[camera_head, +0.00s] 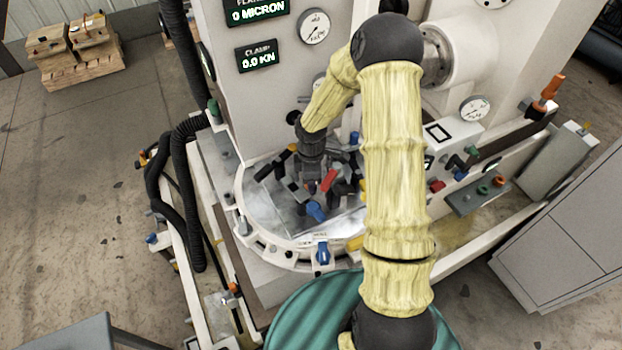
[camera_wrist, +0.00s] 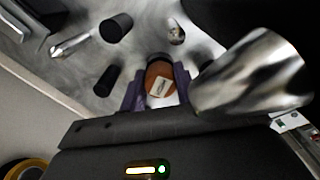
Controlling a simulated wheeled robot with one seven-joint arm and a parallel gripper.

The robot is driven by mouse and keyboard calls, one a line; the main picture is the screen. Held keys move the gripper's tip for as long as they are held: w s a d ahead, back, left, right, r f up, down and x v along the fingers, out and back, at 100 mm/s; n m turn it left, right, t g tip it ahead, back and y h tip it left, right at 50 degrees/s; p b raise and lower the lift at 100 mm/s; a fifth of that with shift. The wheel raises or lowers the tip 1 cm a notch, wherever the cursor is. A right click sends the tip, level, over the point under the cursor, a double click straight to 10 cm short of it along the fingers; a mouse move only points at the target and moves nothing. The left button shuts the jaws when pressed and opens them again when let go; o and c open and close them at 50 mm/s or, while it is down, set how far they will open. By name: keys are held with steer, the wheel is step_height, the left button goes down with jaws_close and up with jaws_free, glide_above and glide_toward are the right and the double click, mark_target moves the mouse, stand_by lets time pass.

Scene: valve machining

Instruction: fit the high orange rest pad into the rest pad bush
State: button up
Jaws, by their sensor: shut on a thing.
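My gripper (camera_wrist: 160,92) is shut on the high orange rest pad (camera_wrist: 159,76), a round orange-brown piece with a pale label on its face. The dark purple-grey fingers are on either side of it. In the head view my gripper (camera_head: 311,184) is low over the round machine table, among the fixture parts, and the pad is mostly hidden there. A small round metal-lined opening (camera_wrist: 177,32) lies beyond the pad in the wrist view; I cannot tell whether it is the rest pad bush. I cannot tell whether the pad touches anything below.
A large shiny metal cylinder (camera_wrist: 255,75) stands close on the right. Black posts (camera_wrist: 116,27) and a metal pin (camera_wrist: 72,44) stand on the left. In the head view, a red-handled part (camera_head: 329,180) and a blue part (camera_head: 316,211) crowd the round table (camera_head: 262,212).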

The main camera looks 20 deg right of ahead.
steer(key=o, duration=1.1)
step_height(320, 180, up, 17)
steer(key=b, duration=0.2)
steer(key=shift+r+b, duration=0.15)
steer(key=shift+b, duration=0.2)
steer(key=shift+r, duration=0.1)
